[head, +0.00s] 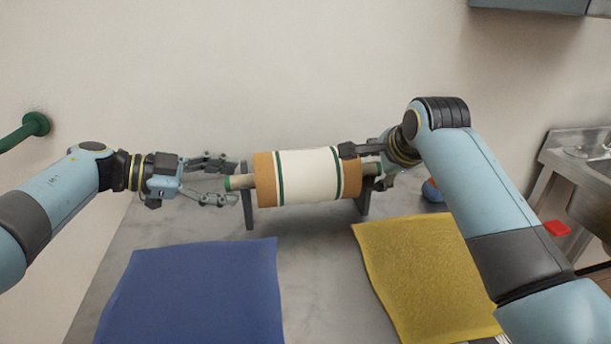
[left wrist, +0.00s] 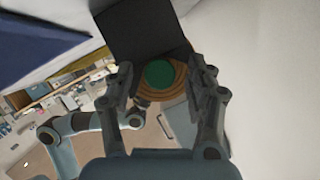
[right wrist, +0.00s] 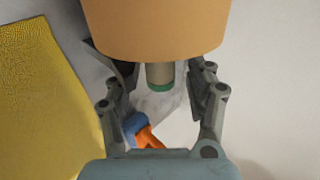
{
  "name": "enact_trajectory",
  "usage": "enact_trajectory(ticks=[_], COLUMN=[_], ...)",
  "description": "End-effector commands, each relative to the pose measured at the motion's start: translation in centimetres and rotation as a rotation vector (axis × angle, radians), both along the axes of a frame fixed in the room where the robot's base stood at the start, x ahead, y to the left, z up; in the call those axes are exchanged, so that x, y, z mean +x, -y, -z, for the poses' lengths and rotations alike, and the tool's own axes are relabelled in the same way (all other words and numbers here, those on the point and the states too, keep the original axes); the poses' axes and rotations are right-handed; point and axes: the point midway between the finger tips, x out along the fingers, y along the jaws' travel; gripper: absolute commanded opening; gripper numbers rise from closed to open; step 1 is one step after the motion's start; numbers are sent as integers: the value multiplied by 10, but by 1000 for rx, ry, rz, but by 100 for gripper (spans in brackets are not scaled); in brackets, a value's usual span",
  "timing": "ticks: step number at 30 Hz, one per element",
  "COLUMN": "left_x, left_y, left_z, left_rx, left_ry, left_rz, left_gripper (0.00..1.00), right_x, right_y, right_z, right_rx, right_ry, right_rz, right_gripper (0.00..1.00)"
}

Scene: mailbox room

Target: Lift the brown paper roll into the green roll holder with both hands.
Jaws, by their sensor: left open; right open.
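A brown paper roll (head: 265,180) with a wide white band and green stripes lies level on a dark stand (head: 249,210) at the back of the table. Its core sticks out at both ends with green tips. My left gripper (head: 237,183) is open at the left core end; the left wrist view shows the green tip (left wrist: 157,75) between its spread fingers. My right gripper (head: 362,158) is open at the right end, partly hidden by the roll and arm. The right wrist view shows the core end (right wrist: 160,77) between its open fingers.
A blue cloth (head: 195,295) and a yellow cloth (head: 425,270) lie in front on the grey table. A blue and orange object (head: 432,190) sits behind my right arm. A green wall bar (head: 28,128) is at left, a sink (head: 590,180) at right.

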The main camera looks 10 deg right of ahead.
Motion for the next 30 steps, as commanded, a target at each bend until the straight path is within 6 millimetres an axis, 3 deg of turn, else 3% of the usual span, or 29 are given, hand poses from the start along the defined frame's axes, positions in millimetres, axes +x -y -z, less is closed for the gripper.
enact_trajectory(ticks=[9, 22, 30], left_x=[0, 0, 0], left_y=[2, 2, 2], left_z=[1, 1, 1], left_rx=[0, 0, 0], left_ry=[0, 0, -1], left_rz=[1, 0, 0], left_gripper=[55, 0, 0], right_x=[2, 2, 1], right_y=[0, 0, 0], right_z=[1, 1, 1], right_rx=[0, 0, 0], right_ry=[1, 1, 1], right_rz=[0, 0, 0], right_gripper=[55, 0, 0])
